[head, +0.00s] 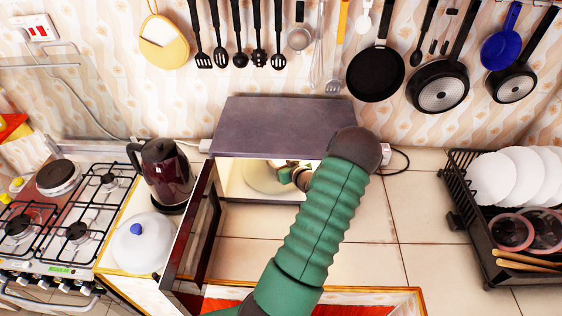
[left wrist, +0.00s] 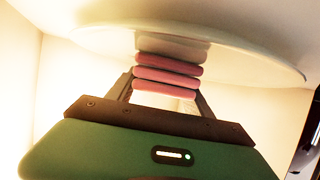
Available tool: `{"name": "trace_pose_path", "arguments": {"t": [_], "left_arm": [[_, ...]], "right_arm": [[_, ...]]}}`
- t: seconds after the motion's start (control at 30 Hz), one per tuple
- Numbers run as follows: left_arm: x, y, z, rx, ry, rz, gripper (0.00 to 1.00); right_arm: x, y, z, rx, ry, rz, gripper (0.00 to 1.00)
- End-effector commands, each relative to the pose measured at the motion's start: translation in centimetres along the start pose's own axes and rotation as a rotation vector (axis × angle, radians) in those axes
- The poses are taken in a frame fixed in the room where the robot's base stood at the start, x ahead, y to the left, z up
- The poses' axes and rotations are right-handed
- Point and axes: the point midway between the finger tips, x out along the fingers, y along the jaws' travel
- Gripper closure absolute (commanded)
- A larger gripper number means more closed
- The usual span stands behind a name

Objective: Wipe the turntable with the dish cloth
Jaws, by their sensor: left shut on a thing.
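The turntable (head: 258,180) is a pale round plate inside the open microwave (head: 285,125). It fills the upper part of the left wrist view (left wrist: 235,50). My left gripper (left wrist: 165,92) is inside the microwave, shut on the folded pink dish cloth (left wrist: 166,75). The cloth is at the turntable's surface, and a dim pink reflection of it shows in the plate. In the head view my green left arm covers the right part of the opening, and the cloth is hidden there. My right gripper is not in view.
The dark microwave door (head: 195,235) stands open at the left. A dark red kettle (head: 165,172) and a white lidded pot (head: 142,243) are beyond it, beside the stove (head: 65,215). A black dish rack (head: 465,200) stands right. The tiled counter between is clear.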

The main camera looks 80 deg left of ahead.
Motion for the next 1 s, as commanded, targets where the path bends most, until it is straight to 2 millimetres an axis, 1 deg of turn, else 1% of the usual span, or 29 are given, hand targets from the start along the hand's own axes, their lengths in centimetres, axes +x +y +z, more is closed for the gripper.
{"name": "trace_pose_path", "arguments": {"t": [0.17,0.5,0.63,0.77,1.0], "left_arm": [[0.2,0.1,0.0,0.000,0.000,0.000,0.73],[2.4,1.5,-1.0,0.000,0.001,0.000,0.73],[2.8,1.7,-1.2,0.001,0.000,0.000,0.73],[2.5,1.6,-1.1,0.001,0.000,0.000,0.73],[0.9,0.6,-0.2,0.002,-0.001,0.000,0.73]], "right_arm": [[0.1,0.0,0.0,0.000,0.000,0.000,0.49],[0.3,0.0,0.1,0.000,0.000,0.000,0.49],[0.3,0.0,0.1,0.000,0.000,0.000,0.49],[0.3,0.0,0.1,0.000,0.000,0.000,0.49],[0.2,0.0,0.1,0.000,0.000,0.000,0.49]]}}
